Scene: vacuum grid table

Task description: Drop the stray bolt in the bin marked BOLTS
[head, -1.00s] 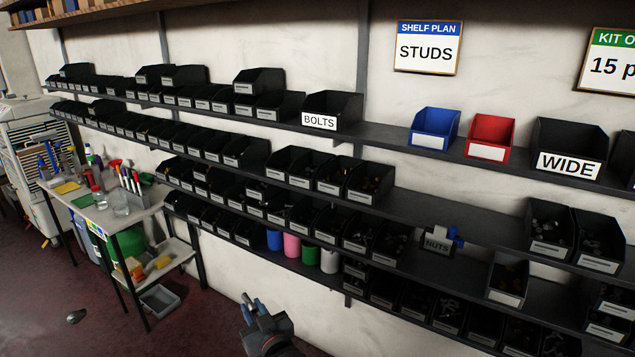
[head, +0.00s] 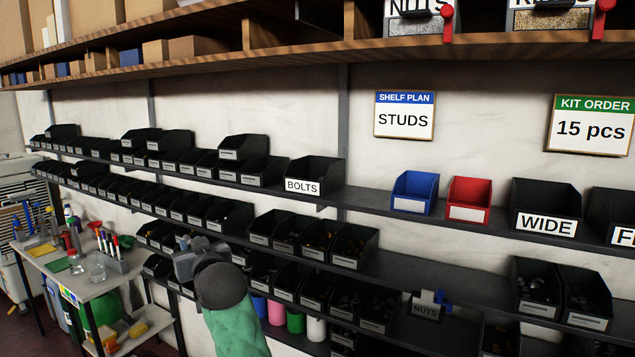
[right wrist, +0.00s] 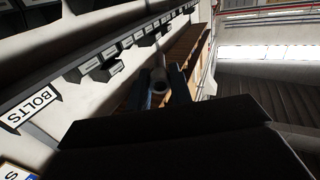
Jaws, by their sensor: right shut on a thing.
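The black bin marked BOLTS (head: 322,172) stands on the upper dark shelf, right of and above my right gripper in the head view. Its white label also shows at the left of the right wrist view (right wrist: 30,107). My right gripper (head: 192,255) is raised in front of the shelves, apart from them. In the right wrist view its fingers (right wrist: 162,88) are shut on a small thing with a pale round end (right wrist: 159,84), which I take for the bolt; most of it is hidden. My left gripper is not in view. The inside of the BOLTS bin is mostly hidden.
Right of BOLTS stand a blue bin (head: 414,193), a red bin (head: 468,200) and a bin marked WIDE (head: 545,208). A sign reading STUDS (head: 404,116) hangs above. A wooden shelf (head: 270,62) overhangs. Lower shelves hold many black bins. A worktable (head: 85,285) stands at left.

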